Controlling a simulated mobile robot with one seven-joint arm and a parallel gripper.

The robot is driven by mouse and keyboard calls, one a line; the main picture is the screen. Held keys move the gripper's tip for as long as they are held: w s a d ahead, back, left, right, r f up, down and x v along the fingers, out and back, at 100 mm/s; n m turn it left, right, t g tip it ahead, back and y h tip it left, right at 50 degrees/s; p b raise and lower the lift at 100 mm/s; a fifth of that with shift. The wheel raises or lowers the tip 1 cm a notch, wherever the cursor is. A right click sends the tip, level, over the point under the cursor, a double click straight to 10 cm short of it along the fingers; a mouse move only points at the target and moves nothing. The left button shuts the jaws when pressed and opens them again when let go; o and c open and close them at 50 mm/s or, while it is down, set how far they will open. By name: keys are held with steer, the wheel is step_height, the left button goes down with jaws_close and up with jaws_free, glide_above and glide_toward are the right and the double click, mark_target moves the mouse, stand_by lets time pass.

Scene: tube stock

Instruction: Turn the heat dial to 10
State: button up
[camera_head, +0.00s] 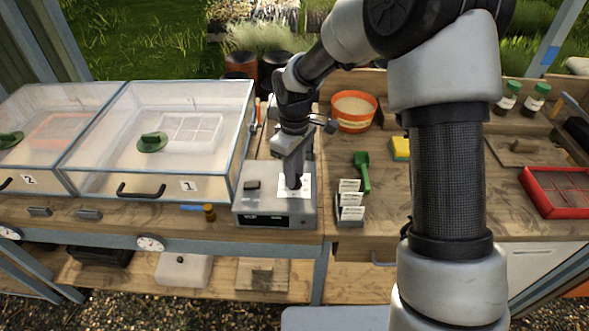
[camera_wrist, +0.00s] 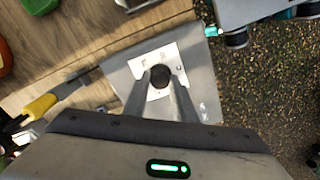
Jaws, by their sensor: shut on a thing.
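The heat dial (camera_wrist: 160,76) is a round dark knob on a white marked plate (camera_wrist: 168,60), on top of a grey control box (camera_head: 252,206). In the head view the dial is hidden by my gripper (camera_head: 292,186), which points down onto the plate. In the wrist view my gripper (camera_wrist: 160,84) has one finger on each side of the dial and is shut on it. The marks on the plate are too small to read, so I cannot tell the dial's setting. A dark display strip (camera_head: 268,220) is on the box's front face.
A clear-lidded propagator (camera_head: 160,135) marked 1 stands left of the box, with another marked 2 beyond it. A label holder (camera_head: 349,214) and green scoop (camera_head: 362,172) stand close on the right. An orange pot (camera_head: 354,112) is behind. The bench's front edge is close.

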steer(key=n+p, duration=0.2)
steer(key=n, duration=0.3)
steer(key=shift+n, duration=0.4)
stand_by(0.4)
steer(key=o, duration=1)
steer(key=shift+o, duration=0.2)
step_height(320, 180, up, 18)
steer(key=shift+f+p, duration=0.25)
steer(key=shift+p, duration=0.05)
